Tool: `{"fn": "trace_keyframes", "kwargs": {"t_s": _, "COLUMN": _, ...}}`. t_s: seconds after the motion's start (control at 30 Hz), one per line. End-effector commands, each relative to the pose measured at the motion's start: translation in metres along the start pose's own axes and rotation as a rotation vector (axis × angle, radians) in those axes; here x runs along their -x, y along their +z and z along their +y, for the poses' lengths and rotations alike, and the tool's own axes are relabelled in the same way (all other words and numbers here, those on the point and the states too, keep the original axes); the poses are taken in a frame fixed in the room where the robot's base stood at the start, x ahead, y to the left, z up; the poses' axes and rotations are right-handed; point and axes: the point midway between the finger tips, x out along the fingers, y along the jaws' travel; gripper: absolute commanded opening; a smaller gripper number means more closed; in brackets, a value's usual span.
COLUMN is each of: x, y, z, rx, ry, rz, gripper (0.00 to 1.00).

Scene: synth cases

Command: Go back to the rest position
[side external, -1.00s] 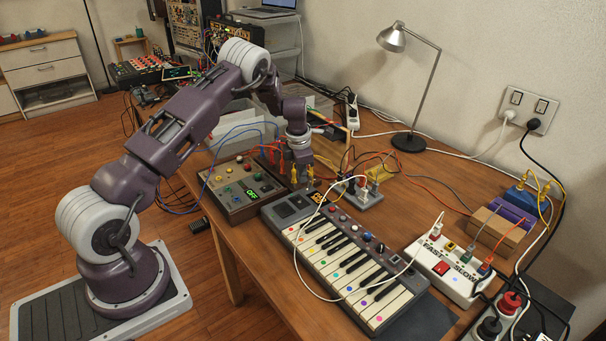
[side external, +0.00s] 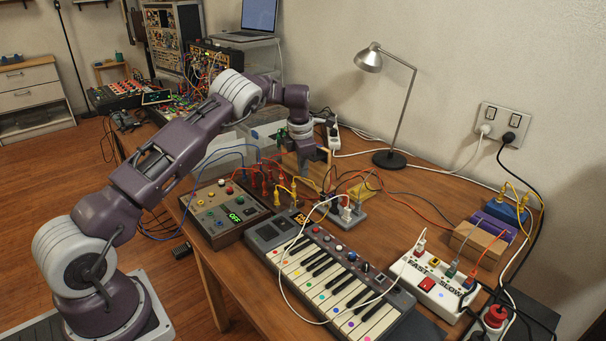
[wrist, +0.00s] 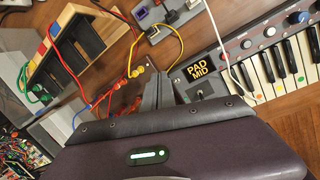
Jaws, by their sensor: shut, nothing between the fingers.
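My gripper (side external: 309,166) is shut and empty in the side external view. It hangs above the table behind the keyboard synth (side external: 330,272) and to the right of the control box with the green "OFF" display (side external: 235,216). In the wrist view the dark fingers of my gripper (wrist: 160,88) are together, with nothing held. A small black display (wrist: 200,70) reading "PAD MID" shows just right of the fingers. Yellow and red plugs show just left of them. The gap between fingertips and table is hard to judge.
Many cables cross the table around my gripper. A desk lamp (side external: 369,58) stands at the back. A wooden slotted case (wrist: 75,50) shows in the wrist view.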

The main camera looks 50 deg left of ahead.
Motion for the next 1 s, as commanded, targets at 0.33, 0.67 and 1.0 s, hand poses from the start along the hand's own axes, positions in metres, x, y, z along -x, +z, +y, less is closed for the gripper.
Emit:
{"fn": "trace_keyframes", "kwargs": {"t_s": 0.33, "x": 0.226, "y": -0.025, "z": -0.097, "rx": -0.824, "ry": 0.02, "rz": -0.205, "gripper": 0.0}}
{"fn": "trace_keyframes", "kwargs": {"t_s": 0.67, "x": 0.339, "y": -0.195, "z": -0.294, "rx": -2.198, "ry": 0.323, "rz": -0.243, "gripper": 0.0}}
{"fn": "trace_keyframes", "kwargs": {"t_s": 1.0, "x": 0.315, "y": -0.269, "z": -0.339, "rx": -2.707, "ry": 0.472, "rz": -0.077, "gripper": 0.0}}
